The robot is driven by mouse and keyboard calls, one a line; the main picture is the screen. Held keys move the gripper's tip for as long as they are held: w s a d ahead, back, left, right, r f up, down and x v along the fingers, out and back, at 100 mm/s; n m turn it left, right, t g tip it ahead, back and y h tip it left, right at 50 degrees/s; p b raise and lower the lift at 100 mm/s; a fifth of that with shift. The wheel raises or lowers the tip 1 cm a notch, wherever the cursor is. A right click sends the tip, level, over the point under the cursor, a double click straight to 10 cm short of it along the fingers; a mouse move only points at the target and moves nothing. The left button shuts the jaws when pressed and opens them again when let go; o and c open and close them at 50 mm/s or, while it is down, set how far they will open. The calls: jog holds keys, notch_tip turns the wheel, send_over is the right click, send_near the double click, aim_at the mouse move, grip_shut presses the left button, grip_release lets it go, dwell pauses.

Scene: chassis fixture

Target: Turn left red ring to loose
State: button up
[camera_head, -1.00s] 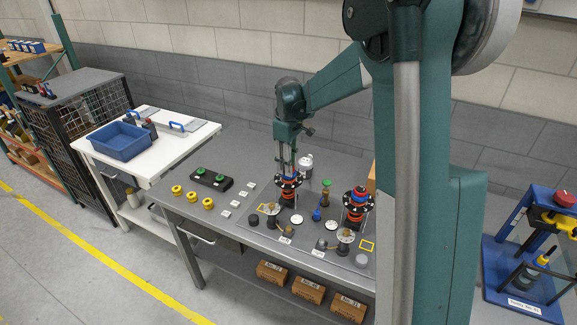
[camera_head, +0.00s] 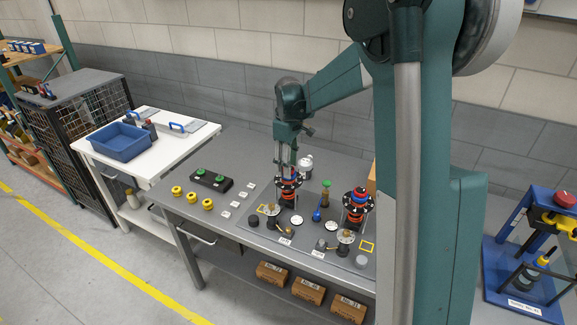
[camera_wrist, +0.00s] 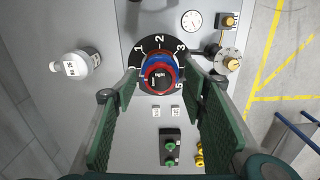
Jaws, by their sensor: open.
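The left red ring (camera_head: 289,182) is on a stack with a black-and-white dial on the grey bench plate. In the wrist view, the red ring (camera_wrist: 150,87) and a blue band surround a dark top marked "tight". A black dial (camera_wrist: 158,44) with white numbers lies around them. My gripper (camera_head: 286,165) points down over this stack. In the wrist view, my gripper (camera_wrist: 160,92) is open, with its green fingers on either side of the ring. Whether they touch it cannot be told. The right stack (camera_head: 359,196) has a similar dial and red and blue parts.
A white bottle (camera_wrist: 76,63) stands near the left finger in the wrist view. A gauge (camera_wrist: 192,20) and a brass fitting (camera_wrist: 230,62) are close on the right. A black box with green buttons (camera_head: 211,180) and yellow knobs (camera_head: 192,197) are farther left on the bench.

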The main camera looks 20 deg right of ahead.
notch_tip(320, 180, up, 12)
dwell(0.6)
jog(key=shift+f, duration=0.1)
jog(key=shift+s, duration=0.1)
dwell(0.3)
jog(key=s+a+r+m+t+b, duration=0.1)
jog(key=s+a+r+m+t, duration=0.15)
jog(key=s, duration=0.85)
jog(key=s+a+r+m+t+b, duration=0.1)
jog(key=s+a+m, duration=0.15)
jog(key=s, duration=0.85)
jog(key=s+a+f+m+t+b, duration=0.1)
jog(key=s+f, duration=0.3)
jog(key=s, duration=0.4)
jog(key=s+a+f+m+t, duration=0.1)
jog(key=s+f, duration=0.3)
jog(key=s, duration=0.4)
jog(key=shift+s+a+f+m+t+b, duration=0.25)
jog(key=shift+s+a+m+t+b, duration=0.15)
jog(key=shift+m+t, duration=0.4)
